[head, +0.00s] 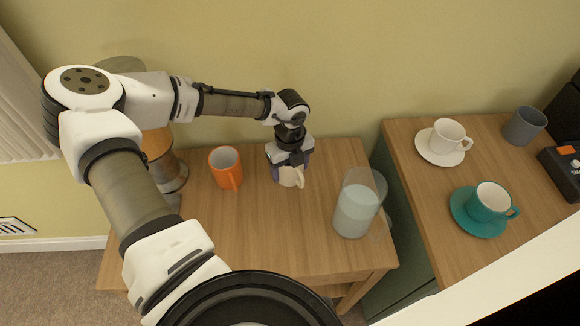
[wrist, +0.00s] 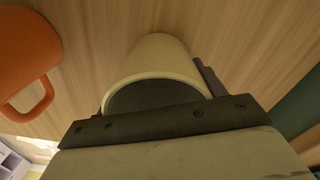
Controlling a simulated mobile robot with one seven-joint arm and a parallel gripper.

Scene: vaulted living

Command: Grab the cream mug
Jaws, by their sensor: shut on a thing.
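The cream mug (head: 291,176) stands on the wooden table (head: 262,235), below the end of my arm in the head view. My gripper (head: 290,162) points down over it and is shut on it, hiding its upper part. Its handle faces the front in the head view. In the wrist view the cream mug (wrist: 157,66) shows its rim and dark inside behind the edge of my gripper (wrist: 165,122). The fingertips are mostly hidden.
An orange mug (head: 226,168) stands left of the cream mug. A glass pitcher (head: 357,205) with pale liquid stands to the right. A second table holds a white cup (head: 447,135) on a saucer, a teal cup (head: 489,202) on a saucer, and a grey mug (head: 525,126).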

